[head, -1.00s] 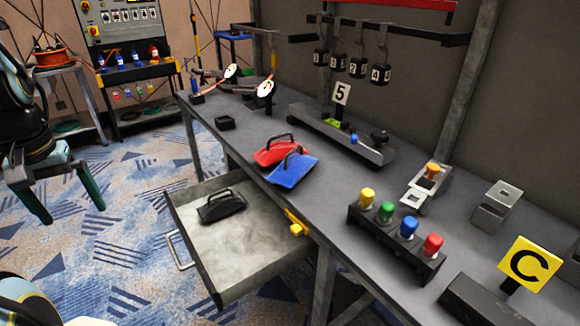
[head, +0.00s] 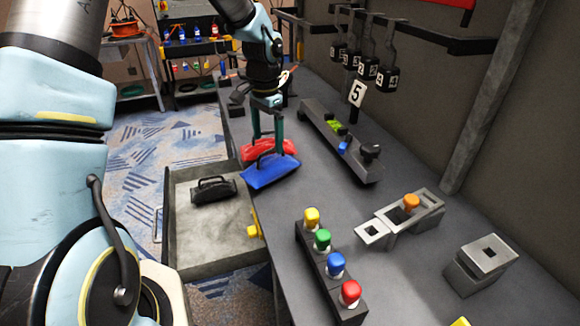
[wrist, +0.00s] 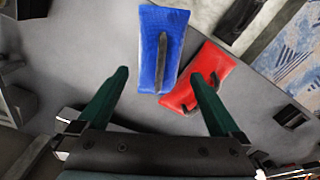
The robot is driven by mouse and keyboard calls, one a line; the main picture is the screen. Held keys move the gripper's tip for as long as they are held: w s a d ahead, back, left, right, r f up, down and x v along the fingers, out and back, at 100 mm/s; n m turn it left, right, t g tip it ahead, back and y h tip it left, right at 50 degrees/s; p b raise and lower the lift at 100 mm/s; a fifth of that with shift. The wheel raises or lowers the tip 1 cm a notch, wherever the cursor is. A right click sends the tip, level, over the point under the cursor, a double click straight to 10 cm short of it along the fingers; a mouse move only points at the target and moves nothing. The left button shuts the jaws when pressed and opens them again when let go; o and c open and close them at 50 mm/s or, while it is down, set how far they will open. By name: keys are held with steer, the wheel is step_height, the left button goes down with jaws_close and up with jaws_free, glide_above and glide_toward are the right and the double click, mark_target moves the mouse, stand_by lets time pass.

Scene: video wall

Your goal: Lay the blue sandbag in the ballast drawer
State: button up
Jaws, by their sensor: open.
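The blue sandbag (head: 270,172) lies flat on the grey workbench, with a dark strap handle on top. It also shows in the wrist view (wrist: 154,50). The red sandbag (head: 262,150) lies right behind it, and in the wrist view (wrist: 211,67) it is beside it on the right. My gripper (head: 267,150) is open above the bags, its green fingers pointing down. In the wrist view the blue bag lies ahead of and between the fingertips (wrist: 158,74), ungripped. The ballast drawer (head: 182,255) is pulled open at the bench's left side and holds a black sandbag (head: 213,190).
A rack of coloured knobs (head: 328,265) stands at the bench front. The drawer floor in front of the black bag is bare.

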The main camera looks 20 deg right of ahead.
mark_target(272, 151)
steer(key=f, duration=0.5)
steer(key=shift+s+d+f+p, duration=0.1)
steer(key=shift+d+p, duration=0.3)
steer(key=shift+w+f+p, duration=0.15)
steer(key=shift+f+p, duration=0.3)
steer(key=shift+f, duration=1)
steer(key=shift+w+f+p, duration=0.1)
steer(key=shift+f+p, duration=0.35)
steer(key=shift+f, duration=0.95)
steer(key=shift+c, duration=0.2)
jaws_close()
steer(key=shift+r, duration=0.1)
